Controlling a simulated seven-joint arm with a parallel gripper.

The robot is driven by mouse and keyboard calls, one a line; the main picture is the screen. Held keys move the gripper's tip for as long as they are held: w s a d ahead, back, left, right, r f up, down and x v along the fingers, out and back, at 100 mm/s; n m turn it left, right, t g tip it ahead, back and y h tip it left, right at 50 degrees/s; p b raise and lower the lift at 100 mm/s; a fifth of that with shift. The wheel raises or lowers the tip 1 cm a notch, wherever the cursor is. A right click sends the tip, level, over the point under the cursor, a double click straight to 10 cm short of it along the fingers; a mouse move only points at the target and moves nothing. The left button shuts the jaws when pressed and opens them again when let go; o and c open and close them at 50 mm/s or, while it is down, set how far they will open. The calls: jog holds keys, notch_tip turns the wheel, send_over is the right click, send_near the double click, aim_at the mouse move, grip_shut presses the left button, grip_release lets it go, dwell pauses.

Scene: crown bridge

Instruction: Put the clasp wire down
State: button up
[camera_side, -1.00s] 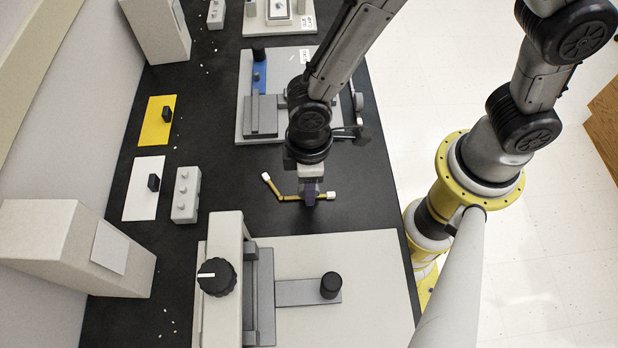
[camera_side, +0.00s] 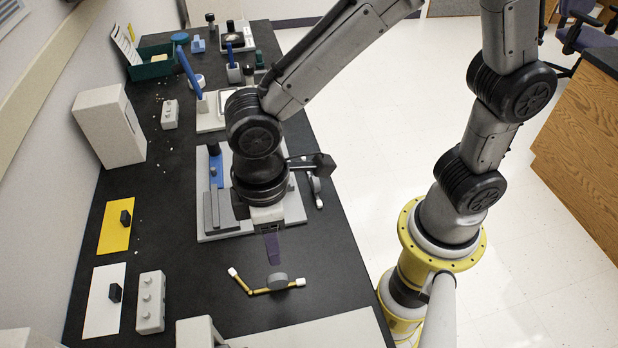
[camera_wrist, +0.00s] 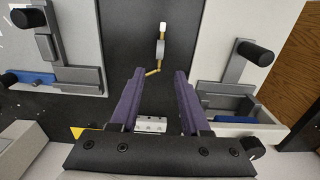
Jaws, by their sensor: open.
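The clasp wire (camera_side: 256,291) is a thin, bent, yellow-brass piece with white ends and a grey round piece on it. It lies on the black bench top (camera_side: 330,260), apart from my gripper. My gripper (camera_side: 273,262) has purple fingers and is just behind and above the wire in the side view. In the wrist view my gripper (camera_wrist: 160,72) is open with nothing between its fingers. The wire (camera_wrist: 153,72) shows beyond the fingertips, its grey piece (camera_wrist: 160,48) farther off and one white end at the top. Its near end is partly hidden.
A plate with grey and blue fixtures (camera_side: 212,195) stands beneath my arm. A yellow card (camera_side: 115,226), a white card (camera_side: 104,300) and a grey block with knobs (camera_side: 150,302) lie to the left. Another pale plate (camera_side: 340,332) is at the front. Bare bench surrounds the wire.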

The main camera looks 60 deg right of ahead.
jog(key=s+d+r+m+t, duration=0.2)
jog(key=s+d+r+m, duration=0.1)
jog(key=d, duration=0.8)
jog(key=s+d+r+m+t, duration=0.3)
jog(key=d+r+m, duration=0.3)
jog(key=d, duration=0.6)
notch_tip(320, 180, up, 2)
jog(key=shift+s+d+r+t, duration=0.25)
jog(key=shift+t, duration=0.05)
